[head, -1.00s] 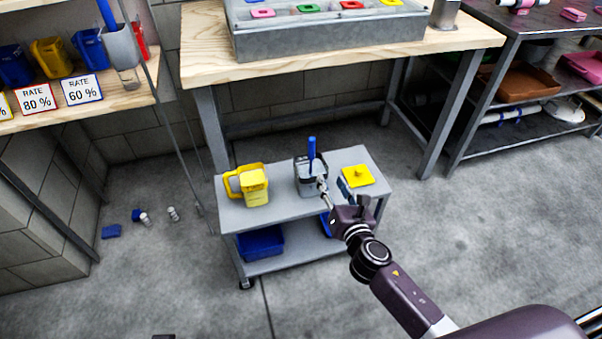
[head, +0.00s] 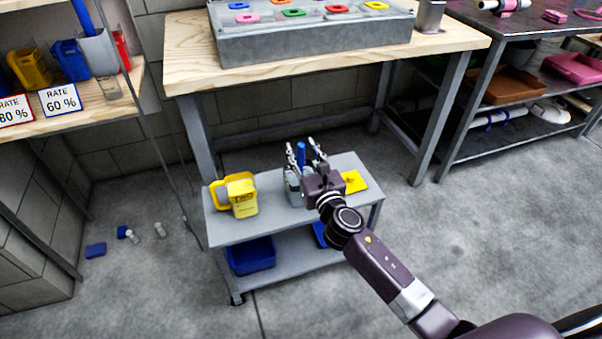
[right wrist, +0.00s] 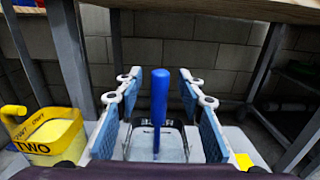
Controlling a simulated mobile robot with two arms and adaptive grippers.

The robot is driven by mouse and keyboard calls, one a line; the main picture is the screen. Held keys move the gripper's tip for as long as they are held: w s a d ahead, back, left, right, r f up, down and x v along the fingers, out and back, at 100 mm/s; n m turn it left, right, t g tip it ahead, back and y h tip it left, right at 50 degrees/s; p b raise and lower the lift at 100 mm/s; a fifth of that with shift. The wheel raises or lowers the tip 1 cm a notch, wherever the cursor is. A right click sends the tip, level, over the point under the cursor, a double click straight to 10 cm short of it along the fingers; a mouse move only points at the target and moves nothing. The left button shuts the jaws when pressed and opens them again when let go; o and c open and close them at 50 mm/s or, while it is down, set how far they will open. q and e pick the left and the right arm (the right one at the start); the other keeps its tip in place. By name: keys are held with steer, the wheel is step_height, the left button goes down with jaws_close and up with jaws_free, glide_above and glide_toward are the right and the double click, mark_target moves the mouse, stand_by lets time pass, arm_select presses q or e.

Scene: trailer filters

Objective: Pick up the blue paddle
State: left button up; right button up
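The blue paddle (right wrist: 159,95) stands upright in a grey container (right wrist: 172,143) on the small grey cart. Its blue handle also shows in the head view (head: 301,152), partly hidden by my gripper. My right gripper (right wrist: 160,85) is open, with one blue-padded finger on each side of the handle and a gap to each. In the head view my right gripper (head: 306,152) is over the container at the cart's top. My left gripper is not in view.
A yellow pitcher (head: 241,197) stands left of the container, and a yellow square item (head: 355,182) lies right of it. A wooden workbench (head: 190,62) rises behind the cart (head: 228,229). A blue bin (head: 250,255) sits on the lower shelf.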

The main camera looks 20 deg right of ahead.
steer(key=shift+w, duration=0.25)
steer(key=shift+c, duration=0.6)
jaws_close()
